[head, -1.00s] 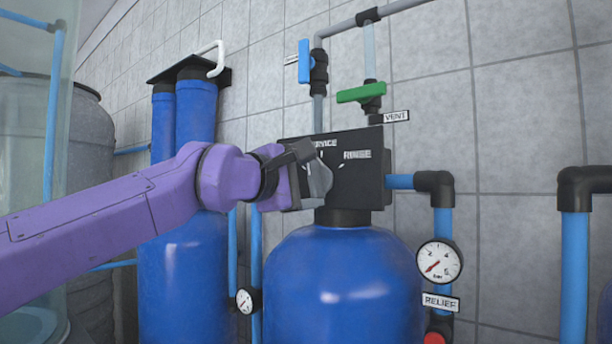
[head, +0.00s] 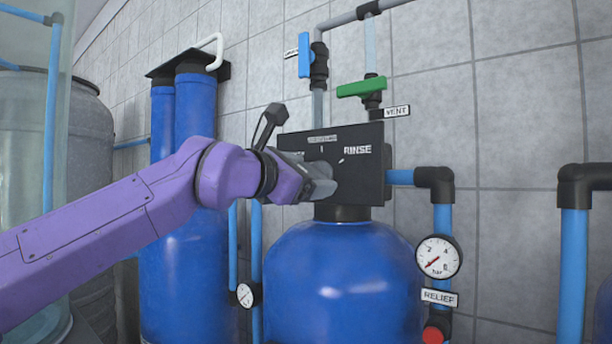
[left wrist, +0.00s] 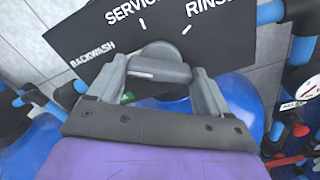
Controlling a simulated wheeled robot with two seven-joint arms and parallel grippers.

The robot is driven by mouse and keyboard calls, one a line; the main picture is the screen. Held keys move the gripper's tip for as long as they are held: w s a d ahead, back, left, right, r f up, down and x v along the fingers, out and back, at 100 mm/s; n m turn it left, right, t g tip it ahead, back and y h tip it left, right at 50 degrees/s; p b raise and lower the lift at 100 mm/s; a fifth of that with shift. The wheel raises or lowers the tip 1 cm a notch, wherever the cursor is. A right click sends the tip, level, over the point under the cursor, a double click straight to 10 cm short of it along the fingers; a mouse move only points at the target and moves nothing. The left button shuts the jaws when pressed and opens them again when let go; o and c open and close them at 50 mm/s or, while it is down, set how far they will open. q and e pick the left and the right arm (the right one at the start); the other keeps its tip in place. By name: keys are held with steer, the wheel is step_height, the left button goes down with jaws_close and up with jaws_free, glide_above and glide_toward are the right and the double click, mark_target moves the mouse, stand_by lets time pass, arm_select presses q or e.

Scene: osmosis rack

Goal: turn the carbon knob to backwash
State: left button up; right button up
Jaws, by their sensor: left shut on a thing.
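The black control head (head: 365,180) sits on top of the blue tank (head: 340,285). Its face carries the labels SERVICE, RINSE and BACKWASH; the BACKWASH label (left wrist: 92,60) reads clearly in the left wrist view. My left gripper (head: 322,180) is at this face, shut on the grey knob (left wrist: 160,52). In the left wrist view one finger is on each side of the knob, and its handle lies roughly crosswise between them. The fingers mostly hide the knob in the head view. I cannot tell exactly which label it points at. My right gripper is not in view.
A green-handled vent valve (head: 361,88) and a blue-handled valve (head: 304,58) are above the head. A pressure gauge (head: 438,256) and a red relief knob (head: 435,334) are at lower right. Twin blue cylinders (head: 196,130) stand on the left.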

arm_select(q)
steer(key=shift+r+n, duration=0.1)
steer(key=shift+n, duration=0.3)
steer(key=o, duration=1)
steer(key=b+v, duration=0.4)
steer(key=v, duration=0.6)
steer(key=shift+s+a, duration=0.15)
steer(key=shift+s, duration=0.05)
